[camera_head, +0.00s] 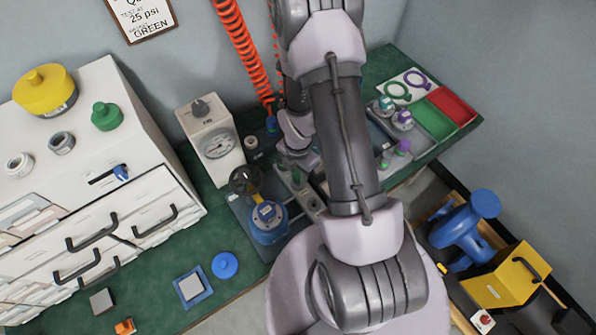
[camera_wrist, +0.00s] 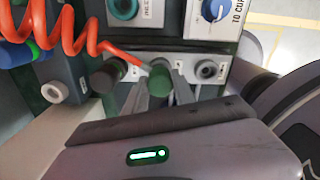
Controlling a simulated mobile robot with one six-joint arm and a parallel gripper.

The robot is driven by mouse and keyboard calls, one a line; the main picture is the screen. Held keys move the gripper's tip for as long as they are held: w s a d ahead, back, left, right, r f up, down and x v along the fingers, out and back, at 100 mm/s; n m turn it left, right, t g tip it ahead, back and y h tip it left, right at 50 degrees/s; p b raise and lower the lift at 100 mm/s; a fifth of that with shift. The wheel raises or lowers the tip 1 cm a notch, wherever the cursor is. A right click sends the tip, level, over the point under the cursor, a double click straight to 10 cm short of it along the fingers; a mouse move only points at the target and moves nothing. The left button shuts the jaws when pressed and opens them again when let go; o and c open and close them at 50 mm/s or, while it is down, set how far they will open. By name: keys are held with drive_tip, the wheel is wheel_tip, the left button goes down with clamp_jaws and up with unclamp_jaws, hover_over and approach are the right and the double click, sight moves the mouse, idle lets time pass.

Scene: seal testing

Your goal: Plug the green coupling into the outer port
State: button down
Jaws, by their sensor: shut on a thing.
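In the wrist view my gripper (camera_wrist: 161,88) is shut on the green coupling (camera_wrist: 159,77), with one finger on each side of it. A red coiled hose (camera_wrist: 75,38) runs in from the left and its thin end reaches the coupling. Behind the coupling is a light port plate (camera_wrist: 190,66). An open round port (camera_wrist: 207,69) shows on its right, and a dark round fitting (camera_wrist: 107,77) on its left. The coupling covers the middle of the plate, so I cannot tell whether it is seated or only in front.
A boxy gauge (camera_head: 211,140) and a blue pump-like unit (camera_head: 268,219) stand left of my arm on the green bench (camera_head: 238,282). A tray (camera_head: 450,106) with red and green sections is at the right.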

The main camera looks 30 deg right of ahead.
drive_tip(key=shift+f, duration=0.3)
drive_tip(key=c, duration=0.9)
unclamp_jaws()
drive_tip(key=shift+c, duration=0.2)
wheel_tip(320, 180, up, 18)
drive_tip(key=p, duration=0.6)
drive_tip(key=shift+f+p, duration=0.25)
drive_tip(key=shift+p, duration=0.15)
